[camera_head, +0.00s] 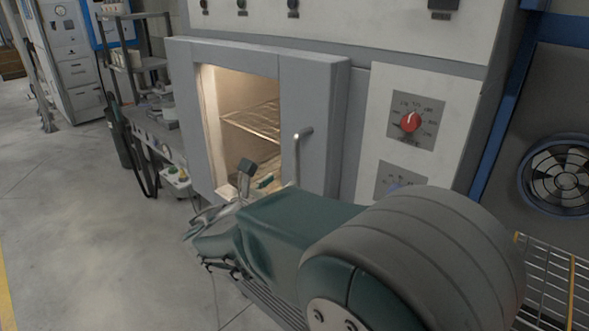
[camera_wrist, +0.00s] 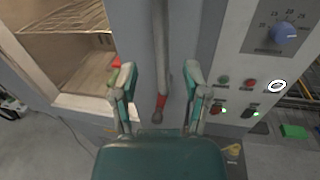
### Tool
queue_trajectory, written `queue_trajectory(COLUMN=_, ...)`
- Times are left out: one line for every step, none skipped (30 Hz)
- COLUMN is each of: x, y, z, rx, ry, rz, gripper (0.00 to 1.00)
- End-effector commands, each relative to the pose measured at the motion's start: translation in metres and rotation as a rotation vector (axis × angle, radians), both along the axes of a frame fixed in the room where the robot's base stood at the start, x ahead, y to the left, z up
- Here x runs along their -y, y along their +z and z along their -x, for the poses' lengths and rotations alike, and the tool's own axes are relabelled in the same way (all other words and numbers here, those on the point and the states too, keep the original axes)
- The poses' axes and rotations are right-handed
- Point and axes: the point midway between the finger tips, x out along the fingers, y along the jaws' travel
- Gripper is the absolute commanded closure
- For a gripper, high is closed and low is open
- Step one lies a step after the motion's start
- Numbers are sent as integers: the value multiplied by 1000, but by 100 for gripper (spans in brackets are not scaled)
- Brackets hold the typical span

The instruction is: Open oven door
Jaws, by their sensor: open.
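The oven door (camera_head: 183,110) is a thick grey frame with a large window on the front of the oven. A lit wire rack shows through the window. It looks shut or nearly so; I cannot tell exactly. The upright metal handle (camera_head: 296,160) is on the door's right side, and its lower part is hidden by my arm. My gripper (camera_head: 256,174) is open and empty in front of the door. In the wrist view the handle (camera_wrist: 162,62) lies between the two spread fingers of my gripper (camera_wrist: 160,80). I cannot tell whether the fingers reach around it.
Right of the door is a control panel with a red knob (camera_head: 411,121); a blue knob (camera_wrist: 285,33) and small lit buttons show in the wrist view. A fan (camera_head: 560,175) is at far right. A cluttered bench stands at left. The floor (camera_head: 90,215) at left is clear.

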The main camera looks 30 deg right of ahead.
Motion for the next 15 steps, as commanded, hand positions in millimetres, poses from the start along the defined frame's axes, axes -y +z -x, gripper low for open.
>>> queue_trajectory(x=10, y=0, z=-5, rx=-1, ry=-4, rz=0, gripper=41)
queue_trajectory(x=15, y=-1, z=-8, rx=-1, ry=-6, rz=0, gripper=41)
queue_trajectory(x=21, y=-1, z=-11, rx=-1, ry=-5, rz=-1, gripper=41)
queue_trajectory(x=26, y=0, z=-15, rx=1, ry=-5, rz=-1, gripper=41)
queue_trajectory(x=31, y=0, z=-17, rx=1, ry=-5, rz=-2, gripper=41)
queue_trajectory(x=37, y=-1, z=-21, rx=0, ry=-5, rz=-2, gripper=41)
queue_trajectory(x=41, y=-1, z=-23, rx=-1, ry=-4, rz=-1, gripper=41)
queue_trajectory(x=45, y=-1, z=-25, rx=0, ry=-4, rz=-2, gripper=41)
queue_trajectory(x=49, y=0, z=-28, rx=1, ry=-4, rz=-3, gripper=41)
queue_trajectory(x=51, y=0, z=-30, rx=1, ry=-3, rz=-3, gripper=41)
queue_trajectory(x=53, y=0, z=-32, rx=1, ry=-2, rz=-2, gripper=41)
queue_trajectory(x=56, y=0, z=-33, rx=0, ry=-2, rz=-1, gripper=41)
queue_trajectory(x=58, y=0, z=-34, rx=0, ry=-2, rz=-1, gripper=41)
queue_trajectory(x=59, y=-1, z=-35, rx=0, ry=-1, rz=-2, gripper=41)
queue_trajectory(x=60, y=-1, z=-36, rx=0, ry=-1, rz=-2, gripper=41)
